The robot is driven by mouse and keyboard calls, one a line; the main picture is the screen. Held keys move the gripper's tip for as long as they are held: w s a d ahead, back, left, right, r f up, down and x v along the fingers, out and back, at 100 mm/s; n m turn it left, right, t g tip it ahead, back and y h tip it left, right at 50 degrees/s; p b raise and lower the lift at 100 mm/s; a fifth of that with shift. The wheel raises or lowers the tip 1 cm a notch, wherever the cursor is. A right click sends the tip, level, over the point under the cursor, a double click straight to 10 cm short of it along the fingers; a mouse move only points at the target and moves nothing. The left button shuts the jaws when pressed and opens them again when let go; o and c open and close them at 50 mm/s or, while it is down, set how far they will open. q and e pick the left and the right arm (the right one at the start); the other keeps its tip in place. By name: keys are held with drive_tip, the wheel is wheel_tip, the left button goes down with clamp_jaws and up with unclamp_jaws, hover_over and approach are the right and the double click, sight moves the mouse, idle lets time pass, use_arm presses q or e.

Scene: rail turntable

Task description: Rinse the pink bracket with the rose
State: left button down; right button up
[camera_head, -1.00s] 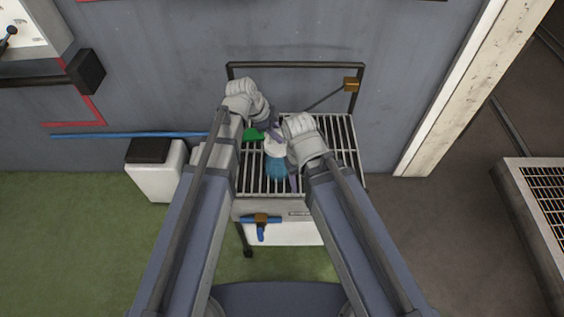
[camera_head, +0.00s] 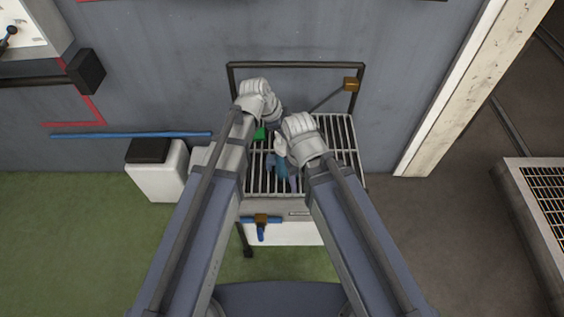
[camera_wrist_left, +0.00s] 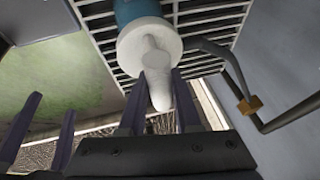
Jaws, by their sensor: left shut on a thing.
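The rose appears to be the piece with a white handle and round flange (camera_wrist_left: 152,48) and a blue end (camera_head: 277,165). My left gripper (camera_wrist_left: 158,98) is shut on its white handle, and it is over the slatted grate (camera_head: 340,150). In the head view, my left gripper (camera_head: 275,122) is partly hidden by its wrist. My right gripper (camera_wrist_left: 42,135) shows at the left of the left wrist view, its fingers apart with nothing visible between them. In the head view it is close beside the rose, mostly behind its own wrist. I cannot see a pink bracket.
A green item (camera_head: 260,133) lies at the grate, partly covered by my left arm. A dark rail with an orange block (camera_head: 351,84) stands behind the grate. A white bin (camera_head: 157,175) stands left.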

use_arm(q)
drive_tip(key=shift+d, duration=0.6)
drive_tip(key=shift+a, duration=0.15)
drive_tip(key=shift+a, duration=1.4)
drive_tip(key=shift+a, duration=1.5)
drive_tip(key=shift+d, duration=0.15)
